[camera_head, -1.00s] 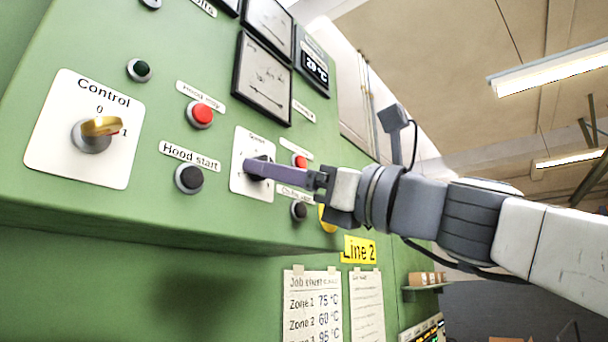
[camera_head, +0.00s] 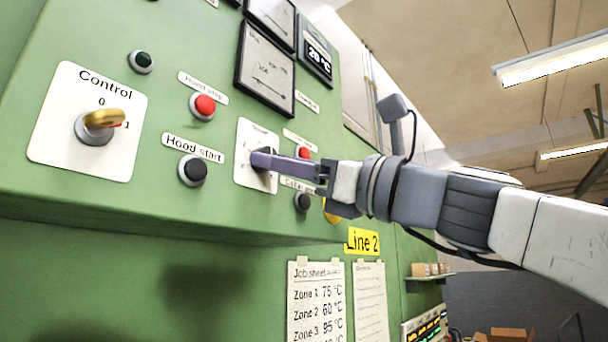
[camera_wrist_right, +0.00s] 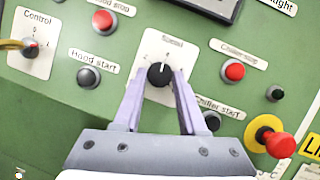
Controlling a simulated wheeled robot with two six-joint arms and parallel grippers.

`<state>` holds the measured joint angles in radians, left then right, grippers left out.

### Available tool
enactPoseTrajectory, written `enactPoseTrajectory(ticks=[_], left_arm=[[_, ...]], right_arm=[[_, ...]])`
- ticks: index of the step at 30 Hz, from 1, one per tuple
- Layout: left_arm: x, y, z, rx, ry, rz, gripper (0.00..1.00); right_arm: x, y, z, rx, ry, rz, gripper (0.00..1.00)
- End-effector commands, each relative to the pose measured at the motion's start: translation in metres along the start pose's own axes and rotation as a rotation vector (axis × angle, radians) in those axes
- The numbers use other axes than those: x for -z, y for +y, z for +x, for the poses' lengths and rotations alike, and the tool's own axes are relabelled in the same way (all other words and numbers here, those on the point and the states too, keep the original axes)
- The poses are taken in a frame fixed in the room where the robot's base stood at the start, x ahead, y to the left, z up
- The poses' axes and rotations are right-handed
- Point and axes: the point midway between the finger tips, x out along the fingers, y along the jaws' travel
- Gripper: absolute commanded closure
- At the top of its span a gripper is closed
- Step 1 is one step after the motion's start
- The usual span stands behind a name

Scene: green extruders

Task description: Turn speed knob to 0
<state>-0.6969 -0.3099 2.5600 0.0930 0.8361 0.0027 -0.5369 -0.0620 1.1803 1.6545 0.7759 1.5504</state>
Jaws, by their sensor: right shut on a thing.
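The speed knob (camera_wrist_right: 159,75) is a small black dial on a white plate (camera_wrist_right: 181,46) labelled Speed, in the middle of the green panel. In the wrist view its white pointer mark is near the top of the dial. My right gripper (camera_wrist_right: 159,78) has its two purple fingers on either side of the knob and is shut on it. In the head view the right gripper (camera_head: 262,158) reaches in from the right and its fingers hide most of the knob. My left gripper is in neither view.
The yellow Control switch (camera_head: 106,119), red hood stop button (camera_head: 202,107) and black Hood start button (camera_head: 192,170) lie left of the knob. A red chiller button (camera_wrist_right: 235,71) is close on the right, and a red emergency button on yellow (camera_wrist_right: 278,142) is lower right.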

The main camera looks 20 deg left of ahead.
Motion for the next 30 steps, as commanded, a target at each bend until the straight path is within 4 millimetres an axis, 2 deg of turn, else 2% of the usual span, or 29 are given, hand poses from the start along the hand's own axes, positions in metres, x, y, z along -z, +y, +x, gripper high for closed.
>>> enactPoseTrajectory(ticks=[14, 30], left_arm=[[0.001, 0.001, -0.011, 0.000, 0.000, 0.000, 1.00], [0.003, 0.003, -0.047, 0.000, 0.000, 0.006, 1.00]], right_arm=[[-0.003, -0.005, 0.001, -0.158, 0.020, -0.369, 1.00], [-0.009, -0.009, 0.003, -0.361, 0.045, -0.841, 1.00]])
